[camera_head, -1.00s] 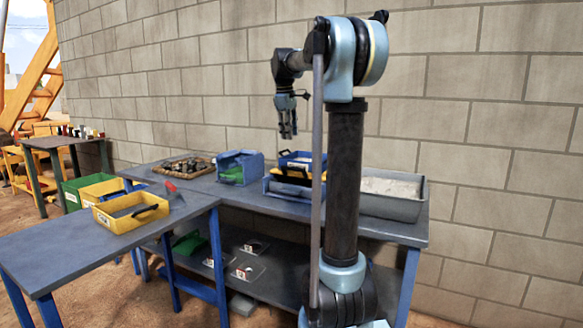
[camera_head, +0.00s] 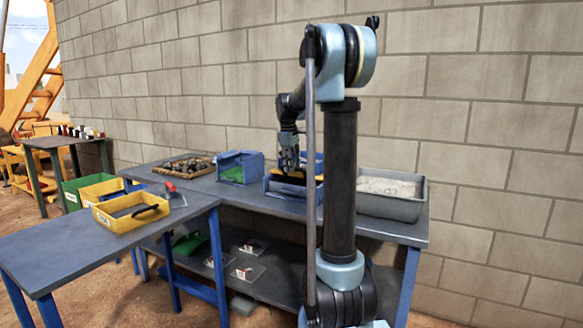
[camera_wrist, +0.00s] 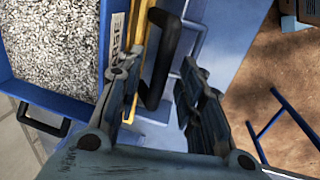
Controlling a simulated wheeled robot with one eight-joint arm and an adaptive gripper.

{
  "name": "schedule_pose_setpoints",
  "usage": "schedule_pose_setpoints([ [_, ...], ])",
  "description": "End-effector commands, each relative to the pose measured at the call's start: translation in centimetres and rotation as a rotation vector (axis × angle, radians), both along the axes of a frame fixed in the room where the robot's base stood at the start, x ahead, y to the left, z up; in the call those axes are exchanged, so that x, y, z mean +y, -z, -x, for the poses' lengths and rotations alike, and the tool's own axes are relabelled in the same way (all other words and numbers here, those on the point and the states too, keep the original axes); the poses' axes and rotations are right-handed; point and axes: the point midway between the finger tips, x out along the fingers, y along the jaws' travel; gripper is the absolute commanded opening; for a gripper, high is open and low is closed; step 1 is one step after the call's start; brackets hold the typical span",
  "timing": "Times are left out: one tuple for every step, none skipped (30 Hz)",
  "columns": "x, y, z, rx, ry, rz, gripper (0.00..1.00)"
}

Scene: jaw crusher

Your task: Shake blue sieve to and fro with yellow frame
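The blue sieve (camera_wrist: 60,95) lies at the left of the wrist view, filled with grey-white grains, with a black handle on its near side. The yellow frame (camera_wrist: 118,45) shows as a strip along the sieve's right side. A black handle (camera_wrist: 163,88) stands out from it. My gripper (camera_wrist: 162,64) is open, with its fingers on either side of this handle and no visible grip on it. In the head view my gripper (camera_head: 289,160) is low over the yellow frame (camera_head: 290,178); my arm column hides part of the sieve there.
A grey tray (camera_head: 390,207) of pale material stands at the right on the bench. A blue box (camera_head: 240,166), a rock tray (camera_head: 185,166) and a yellow bin (camera_head: 130,214) stand to the left. The wall is close behind the bench.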

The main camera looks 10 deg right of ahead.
Motion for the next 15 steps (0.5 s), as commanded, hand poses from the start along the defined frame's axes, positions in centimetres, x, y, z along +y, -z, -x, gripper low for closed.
schedule_pose_setpoints([
  [-0.02, 0.13, -0.03, 0.0, 0.0, 0.0, 0.35],
  [-0.02, 0.16, -0.03, 0.0, 0.0, 0.0, 0.35],
  [-0.03, 0.18, -0.04, 0.0, 0.0, 0.0, 0.35],
  [-0.02, 0.2, -0.03, 0.0, 0.0, 0.0, 0.35],
  [-0.02, 0.2, -0.03, 0.0, 0.0, 0.0, 0.35],
  [-0.02, 0.19, -0.03, 0.0, 0.0, 0.0, 0.35],
  [-0.02, 0.19, -0.03, 0.0, 0.0, 0.0, 0.35],
  [-0.02, 0.19, -0.03, 0.0, 0.0, 0.0, 0.35],
  [-0.02, 0.18, -0.03, 0.0, 0.0, 0.0, 0.32],
  [-0.02, 0.18, -0.03, 0.0, 0.0, 0.0, 0.26],
  [-0.02, 0.18, -0.03, 0.0, 0.0, 0.0, 0.19],
  [-0.02, 0.18, -0.03, 0.0, 0.0, 0.0, 0.1],
  [-0.02, 0.17, -0.03, 0.0, 0.0, 0.0, 0.03],
  [-0.02, 0.17, -0.03, 0.0, 0.0, 0.0, 0.0],
  [-0.02, 0.17, -0.03, 0.0, 0.0, 0.0, 0.0],
])
